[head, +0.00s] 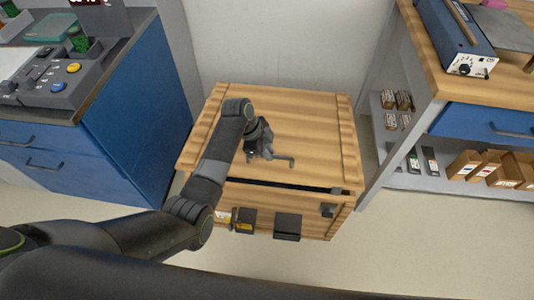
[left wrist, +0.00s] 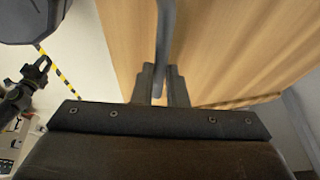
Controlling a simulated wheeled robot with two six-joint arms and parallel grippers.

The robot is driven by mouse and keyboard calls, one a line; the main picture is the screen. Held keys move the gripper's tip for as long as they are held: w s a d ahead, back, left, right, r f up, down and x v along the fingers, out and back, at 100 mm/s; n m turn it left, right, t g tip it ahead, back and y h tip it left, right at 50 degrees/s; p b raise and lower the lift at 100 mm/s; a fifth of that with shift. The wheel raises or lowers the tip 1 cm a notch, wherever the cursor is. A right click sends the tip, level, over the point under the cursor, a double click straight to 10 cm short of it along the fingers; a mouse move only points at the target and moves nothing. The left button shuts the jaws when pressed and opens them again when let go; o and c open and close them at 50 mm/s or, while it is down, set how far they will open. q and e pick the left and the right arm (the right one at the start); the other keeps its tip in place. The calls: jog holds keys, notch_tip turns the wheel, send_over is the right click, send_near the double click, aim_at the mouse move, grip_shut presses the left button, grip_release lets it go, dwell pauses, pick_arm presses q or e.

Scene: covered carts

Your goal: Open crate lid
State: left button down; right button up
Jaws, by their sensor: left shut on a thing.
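The wooden crate (head: 262,204) stands on the floor between two furniture units. Its plank lid (head: 310,125) lies over the top, and a dark gap shows along the front edge under it. A grey bar handle (head: 284,161) is on the lid. My left gripper (head: 262,148) is above the lid, shut on the handle. In the left wrist view the handle (left wrist: 165,35) runs up from between the two fingers (left wrist: 160,88). The wrist and fingers hide part of the handle in the head view.
A blue cabinet (head: 120,120) stands left of the crate, with a control box (head: 60,85) on top. A wooden bench (head: 470,95) with a shelf of small boxes (head: 480,165) stands close on the right. A pale wall is behind; the floor in front is clear.

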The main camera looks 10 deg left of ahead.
pick_arm(q)
jog(key=w+r+p, duration=0.2)
jog(key=w+r, duration=0.3)
jog(key=r, duration=0.4)
jog(key=w+r+p, duration=0.2)
jog(key=w+r, duration=0.3)
jog(key=r, duration=0.4)
jog(key=shift+w+a+r+p, duration=0.15)
jog(key=shift+w+r+p, duration=0.05)
jog(key=shift+w+p, duration=0.15)
jog(key=c, duration=1.7)
grip_release()
jog(key=shift+w+f, duration=0.1)
jog(key=shift+o, duration=1.2)
jog(key=shift+w+f, duration=0.3)
jog(key=shift+w, duration=0.1)
jog(key=shift+s+r, duration=0.1)
jog(key=shift+r, duration=0.1)
